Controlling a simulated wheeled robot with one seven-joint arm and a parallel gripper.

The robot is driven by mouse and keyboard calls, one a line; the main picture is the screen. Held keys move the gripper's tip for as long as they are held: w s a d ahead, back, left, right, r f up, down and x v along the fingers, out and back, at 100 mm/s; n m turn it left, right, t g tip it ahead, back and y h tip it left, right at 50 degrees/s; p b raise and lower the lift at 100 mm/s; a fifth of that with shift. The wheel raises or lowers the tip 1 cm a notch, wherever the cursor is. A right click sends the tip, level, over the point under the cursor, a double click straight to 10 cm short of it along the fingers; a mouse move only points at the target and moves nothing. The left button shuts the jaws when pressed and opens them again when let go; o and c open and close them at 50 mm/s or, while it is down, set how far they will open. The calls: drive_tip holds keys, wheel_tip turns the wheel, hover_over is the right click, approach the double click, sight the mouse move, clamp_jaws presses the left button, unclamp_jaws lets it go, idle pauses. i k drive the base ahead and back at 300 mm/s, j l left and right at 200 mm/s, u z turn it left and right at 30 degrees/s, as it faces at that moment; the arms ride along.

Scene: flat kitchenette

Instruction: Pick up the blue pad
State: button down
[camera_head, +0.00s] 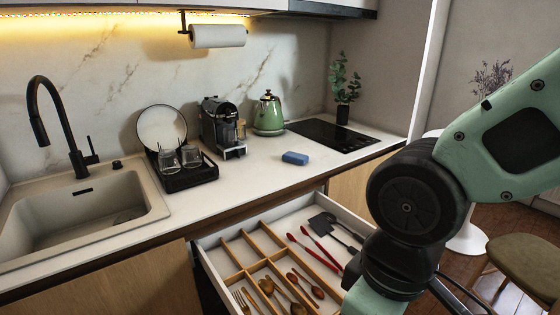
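The blue pad (295,158) is a small blue block lying flat on the white countertop. It sits in front of the black cooktop's left end and to the right of the coffee machine. Nothing touches it. My green and black arm fills the right side of the view, to the right of the pad and partly over the open drawer. My gripper is outside the picture, so its state does not show.
An open drawer (212,251) with cutlery and utensils juts out below the counter. A coffee machine (221,124), green kettle (269,115), dish rack (183,175) and cooktop (331,134) stand on the counter (246,181). The counter around the pad is clear. A stool (527,262) stands at right.

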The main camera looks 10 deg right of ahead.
sight(299, 159)
drive_tip(key=u, duration=0.6)
drive_tip(key=i+l+u, duration=0.15)
drive_tip(key=l+u, duration=0.85)
drive_tip(key=l, duration=0.8)
drive_tip(key=k+l+u, duration=0.15)
drive_tip(key=l, duration=1)
